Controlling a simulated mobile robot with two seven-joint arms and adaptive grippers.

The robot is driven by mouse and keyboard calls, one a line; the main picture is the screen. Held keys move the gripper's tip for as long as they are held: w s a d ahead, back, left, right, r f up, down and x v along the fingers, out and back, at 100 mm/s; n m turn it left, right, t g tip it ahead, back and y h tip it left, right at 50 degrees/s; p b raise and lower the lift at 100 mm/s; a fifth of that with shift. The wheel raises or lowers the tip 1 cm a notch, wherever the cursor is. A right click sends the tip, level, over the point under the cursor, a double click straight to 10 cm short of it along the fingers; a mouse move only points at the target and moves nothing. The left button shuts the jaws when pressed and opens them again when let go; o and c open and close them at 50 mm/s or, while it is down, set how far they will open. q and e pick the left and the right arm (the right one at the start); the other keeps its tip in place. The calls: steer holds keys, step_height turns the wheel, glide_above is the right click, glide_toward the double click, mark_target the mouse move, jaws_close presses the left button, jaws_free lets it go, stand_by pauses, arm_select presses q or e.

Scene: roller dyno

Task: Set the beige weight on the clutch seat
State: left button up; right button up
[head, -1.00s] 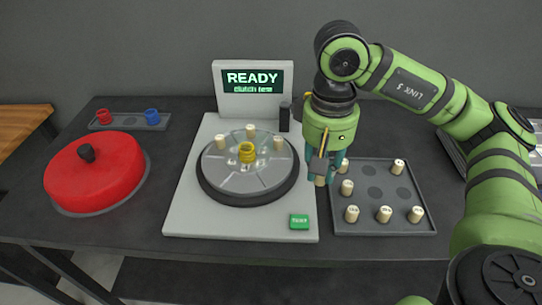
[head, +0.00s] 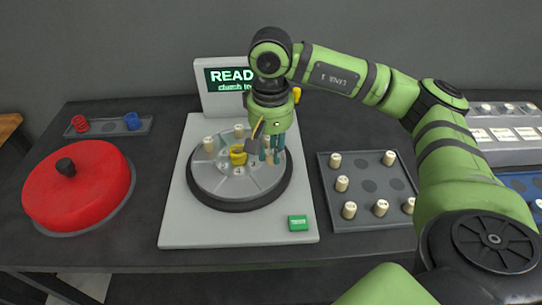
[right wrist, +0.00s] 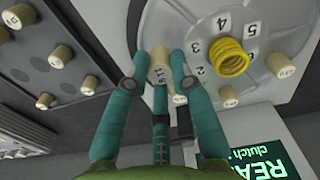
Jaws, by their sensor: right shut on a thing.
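My right gripper (head: 272,158) is shut on a beige weight (right wrist: 160,70) with dark lettering on its end. In the head view it hangs over the right side of the round grey clutch disc (head: 215,180), and the held weight is mostly hidden by the fingers. The right wrist view shows the weight between the fingertips, beside the disc's printed numbers (right wrist: 222,22). A yellow spring (head: 238,154) stands at the disc's middle. Beige weights sit around it, at left (head: 208,144), back (head: 239,131) and partly behind the gripper. My left gripper is out of view.
A dark tray (head: 368,210) of several beige weights lies to the right. A red domed cover (head: 95,190) with a black knob is at left. A small tray (head: 110,128) holds red and blue springs. A green button (head: 298,222) and a display (head: 222,80) flank the disc.

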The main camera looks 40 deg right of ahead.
mark_target(271, 152)
step_height(271, 152, down, 2)
steer(key=shift+f+p, duration=0.25)
steer(key=shift+p, duration=0.15)
steer(key=shift+f, duration=0.5)
steer(key=shift+f+b, duration=0.25)
steer(key=shift+b, duration=0.05)
steer(key=o, duration=0.7)
steer(key=shift+r, duration=0.1)
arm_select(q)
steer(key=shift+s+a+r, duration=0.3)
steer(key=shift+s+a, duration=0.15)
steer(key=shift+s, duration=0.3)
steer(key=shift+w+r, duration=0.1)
